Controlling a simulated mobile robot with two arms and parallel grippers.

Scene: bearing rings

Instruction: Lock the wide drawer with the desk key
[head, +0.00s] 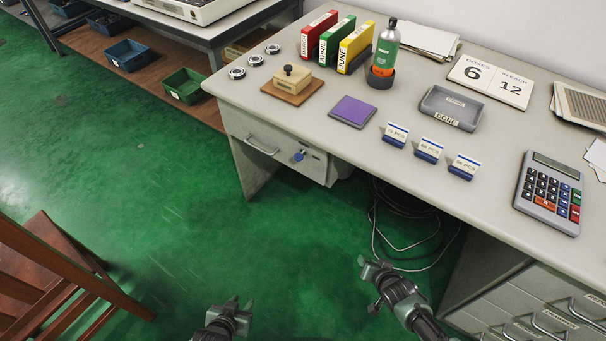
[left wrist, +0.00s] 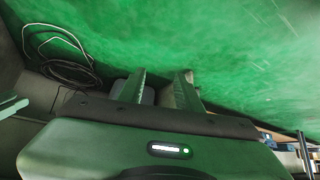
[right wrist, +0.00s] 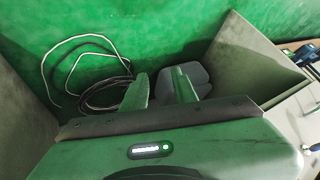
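The wide drawer (head: 258,142) is under the left part of the desk, with a bar handle; its front looks closed against the desk. A blue-headed key (head: 298,156) sits at the lock on the right of the drawer front. I cannot tell which way the lock is turned. My left gripper (head: 235,306) is open and empty over the green floor, low and in front of the drawer; its spread fingers show in the left wrist view (left wrist: 162,78). My right gripper (head: 372,268) is open and empty before the knee space; its fingers show apart in the right wrist view (right wrist: 160,78).
The desk top (head: 300,110) holds binders, a bottle, a stamp, a purple pad, a grey tray (head: 450,107) and a calculator (head: 549,192). Labelled drawers (head: 520,310) are at lower right. Cables (head: 400,205) lie under the desk. A wooden chair (head: 60,270) stands at left.

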